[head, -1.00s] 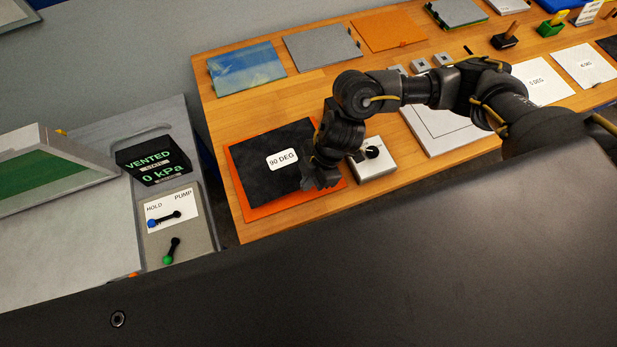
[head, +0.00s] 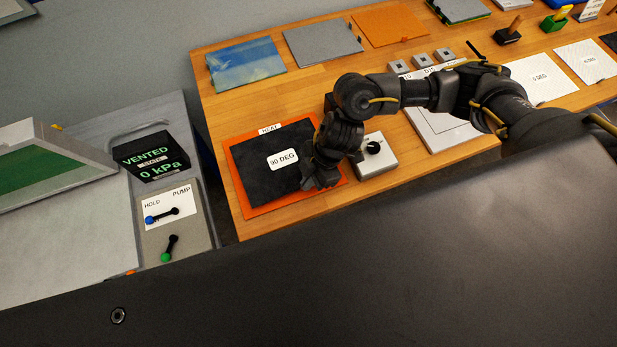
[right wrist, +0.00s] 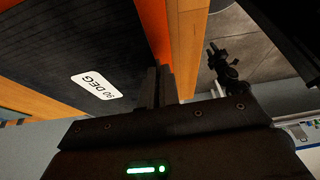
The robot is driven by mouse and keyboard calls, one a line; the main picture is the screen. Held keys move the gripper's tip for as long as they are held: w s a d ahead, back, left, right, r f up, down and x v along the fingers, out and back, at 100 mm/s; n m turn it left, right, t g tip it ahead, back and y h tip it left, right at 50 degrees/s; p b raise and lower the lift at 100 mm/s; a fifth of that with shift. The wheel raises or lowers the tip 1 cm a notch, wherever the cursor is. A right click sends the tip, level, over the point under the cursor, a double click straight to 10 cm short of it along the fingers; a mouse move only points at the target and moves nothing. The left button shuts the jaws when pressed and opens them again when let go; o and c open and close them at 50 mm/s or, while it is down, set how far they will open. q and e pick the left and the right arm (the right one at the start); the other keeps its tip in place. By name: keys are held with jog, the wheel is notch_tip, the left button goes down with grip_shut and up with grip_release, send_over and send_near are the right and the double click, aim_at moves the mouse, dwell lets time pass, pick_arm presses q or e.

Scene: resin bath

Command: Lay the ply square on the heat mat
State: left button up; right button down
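The ply square (head: 262,178) is a dark black sheet with a white "90 DEG" label. It lies flat over the orange heat mat (head: 266,208), whose rim shows around it; whether it fully touches the mat I cannot tell. My right gripper (head: 322,183) is at the right edge of the square, fingers pointing down. In the right wrist view the square (right wrist: 60,50) reaches the fingers (right wrist: 160,88), which are close together on its edge, with the orange mat (right wrist: 154,30) beyond. My left gripper is not in view.
A control box with a black knob (head: 373,147) stands just right of the mat. A blue sheet (head: 246,65) and a grey sheet (head: 322,45) lie farther back. A vacuum readout (head: 151,157) stands on the left bench. The wood behind the mat is clear.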

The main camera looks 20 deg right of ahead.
jog(key=shift+f+b, duration=0.65)
jog(key=shift+f, duration=0.6)
jog(key=c, duration=1.6)
grip_release()
jog(key=shift+o, duration=0.2)
jog(key=shift+r, duration=0.15)
notch_tip(320, 180, up, 2)
jog(key=p, duration=0.3)
jog(key=shift+r, duration=0.15)
jog(key=shift+r+p, duration=0.9)
jog(key=shift+r, duration=1.35)
